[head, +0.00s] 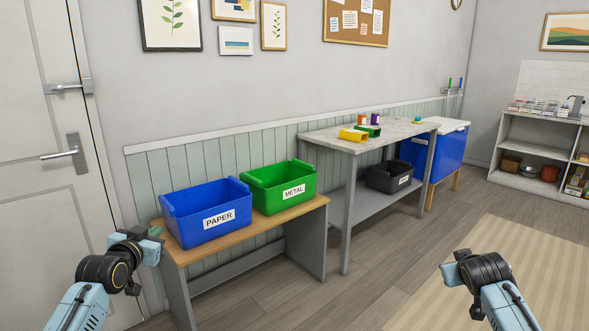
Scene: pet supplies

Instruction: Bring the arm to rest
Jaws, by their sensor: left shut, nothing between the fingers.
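My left gripper (152,243) is at the lower left, at the near left end of a low wooden bench (305,209). It is shut and empty. My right gripper (449,272) is at the lower right, above the floor by the striped rug; its fingers are too hidden to tell their state. Both arms come up from the bottom edge and are apart from each other.
A blue PAPER bin (190,232) and a green METAL bin (280,206) stand on the bench. A taller table (330,139) holds several small colourful items, with a dark bin (388,180) on its lower shelf.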

